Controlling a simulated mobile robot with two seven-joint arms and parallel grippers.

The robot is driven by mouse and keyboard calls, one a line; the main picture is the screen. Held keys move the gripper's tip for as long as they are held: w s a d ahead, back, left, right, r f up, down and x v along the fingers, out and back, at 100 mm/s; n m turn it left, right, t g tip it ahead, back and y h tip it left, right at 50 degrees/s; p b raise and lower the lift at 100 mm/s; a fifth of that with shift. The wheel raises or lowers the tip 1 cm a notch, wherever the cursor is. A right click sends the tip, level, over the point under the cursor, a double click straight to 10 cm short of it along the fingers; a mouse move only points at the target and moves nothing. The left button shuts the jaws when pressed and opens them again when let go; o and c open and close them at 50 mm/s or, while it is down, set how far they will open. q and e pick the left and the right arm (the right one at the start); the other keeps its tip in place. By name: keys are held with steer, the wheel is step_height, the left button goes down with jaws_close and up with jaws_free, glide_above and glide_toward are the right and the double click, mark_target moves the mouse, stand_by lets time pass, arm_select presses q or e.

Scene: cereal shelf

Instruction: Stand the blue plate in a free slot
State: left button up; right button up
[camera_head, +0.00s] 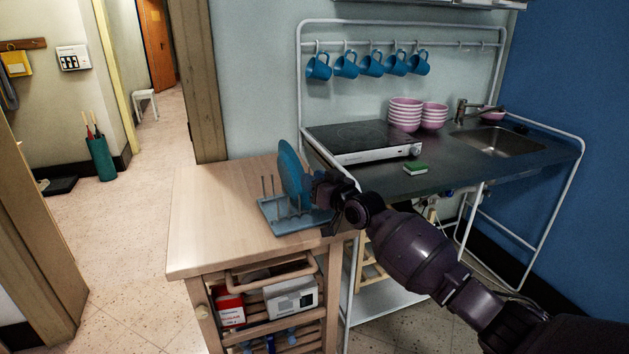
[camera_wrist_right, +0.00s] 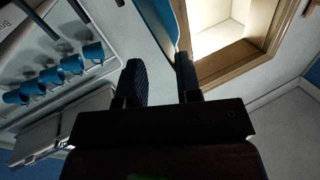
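The blue plate (camera_head: 291,172) stands upright, almost edge-on, at the grey-blue dish rack (camera_head: 284,226) on the wooden trolley. Its lower edge is down among the rack's upright pegs; which slot it sits in is hard to tell. My right gripper (camera_head: 317,184) is just right of the plate, at its rim. In the right wrist view the two fingers (camera_wrist_right: 160,82) are apart, with the plate (camera_wrist_right: 158,18) reaching down near the right finger and a clear gap to the left finger. The gripper looks open. My left gripper is not in view.
The trolley top (camera_head: 212,215) is bare left of the rack. To the right are a hob (camera_head: 362,138), a green sponge (camera_head: 415,168), stacked pink bowls (camera_head: 405,114) and a sink (camera_head: 495,141). Blue mugs (camera_head: 371,64) hang on a rail behind.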

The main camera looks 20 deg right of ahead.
steer(key=shift+f, duration=0.1)
steer(key=p+v, duration=0.2)
steer(key=v, duration=0.8)
steer(key=shift+s+d, duration=0.15)
steer(key=shift+s, duration=0.2)
